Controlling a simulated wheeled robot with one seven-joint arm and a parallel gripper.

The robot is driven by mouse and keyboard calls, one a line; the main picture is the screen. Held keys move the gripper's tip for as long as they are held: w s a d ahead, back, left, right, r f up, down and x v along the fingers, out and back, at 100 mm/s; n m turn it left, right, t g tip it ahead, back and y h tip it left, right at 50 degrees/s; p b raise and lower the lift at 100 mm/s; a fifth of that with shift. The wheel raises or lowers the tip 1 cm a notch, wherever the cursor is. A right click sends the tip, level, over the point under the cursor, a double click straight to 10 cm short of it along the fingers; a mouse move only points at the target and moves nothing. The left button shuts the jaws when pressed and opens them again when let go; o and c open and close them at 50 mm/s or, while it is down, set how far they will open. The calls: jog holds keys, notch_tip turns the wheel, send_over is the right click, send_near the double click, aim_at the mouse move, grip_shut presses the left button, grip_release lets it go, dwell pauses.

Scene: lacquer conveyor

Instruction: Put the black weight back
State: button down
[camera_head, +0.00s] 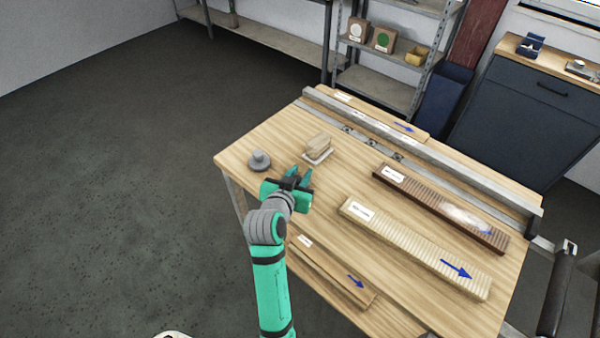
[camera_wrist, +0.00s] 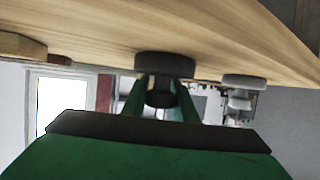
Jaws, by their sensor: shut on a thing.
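The black weight (camera_wrist: 165,65) is in my gripper in the wrist view, a dark disc with a narrower knob. The green fingers of my gripper (camera_wrist: 162,98) are shut on its knob. That view is upside down, with the tabletop at the top; I cannot tell whether the weight touches the wood. In the head view my gripper (camera_head: 298,178) is over the left part of the table, and the weight is mostly hidden by the gripper. A grey weight (camera_head: 259,160) stands on the table to the left of my gripper; it also shows in the wrist view (camera_wrist: 244,82).
A wooden block (camera_head: 318,143) on a pale plate is just behind my gripper. A dark ribbed tray (camera_head: 440,207) and a pale ribbed tray (camera_head: 415,245) lie to the right. A metal rail (camera_head: 420,150) runs along the back. Bare wood surrounds the grey weight.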

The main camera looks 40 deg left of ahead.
jog(key=c, duration=1.4)
grip_release()
jog(key=shift+c, duration=0.2)
jog(key=shift+s+r, duration=0.1)
jog(key=shift+r, duration=0.05)
jog(key=v, duration=1.1)
jog(key=shift+s+d+r, duration=0.15)
jog(key=shift+s, duration=0.2)
